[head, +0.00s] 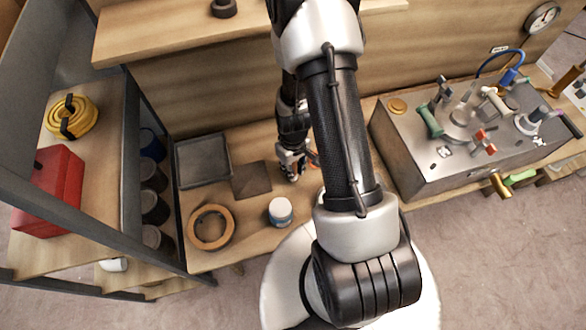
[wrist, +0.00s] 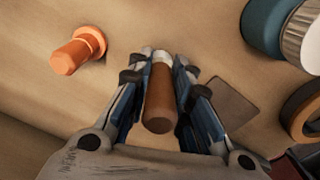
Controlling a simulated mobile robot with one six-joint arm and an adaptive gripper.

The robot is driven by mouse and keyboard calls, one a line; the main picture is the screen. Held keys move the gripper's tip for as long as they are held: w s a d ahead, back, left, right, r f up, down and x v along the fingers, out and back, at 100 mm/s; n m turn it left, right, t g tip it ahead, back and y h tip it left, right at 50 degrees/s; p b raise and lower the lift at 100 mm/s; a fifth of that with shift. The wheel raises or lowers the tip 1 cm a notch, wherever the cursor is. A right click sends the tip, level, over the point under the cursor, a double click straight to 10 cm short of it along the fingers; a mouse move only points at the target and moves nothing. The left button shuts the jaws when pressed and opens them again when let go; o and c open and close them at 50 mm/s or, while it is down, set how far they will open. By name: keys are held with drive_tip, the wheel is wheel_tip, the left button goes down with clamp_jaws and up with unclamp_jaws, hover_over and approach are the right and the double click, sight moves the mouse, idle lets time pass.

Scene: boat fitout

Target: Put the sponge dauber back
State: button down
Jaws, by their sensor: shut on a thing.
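My gripper (head: 291,170) is low over the wooden bench, left of my arm. In the wrist view my gripper (wrist: 160,95) is shut on a brown, rounded handle with a pale band at its far end. This looks like the sponge dauber (wrist: 159,105); its far tip is hard to make out. In the head view the held thing is hidden by the gripper. I cannot tell whether it touches the bench.
An orange flanged plug (wrist: 78,50) lies left of the gripper. A box of fittings (head: 400,160) stands right.

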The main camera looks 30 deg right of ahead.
drive_tip(key=shift+r, duration=0.1)
drive_tip(key=c, duration=1.5)
unclamp_jaws()
drive_tip(key=shift+o, duration=0.2)
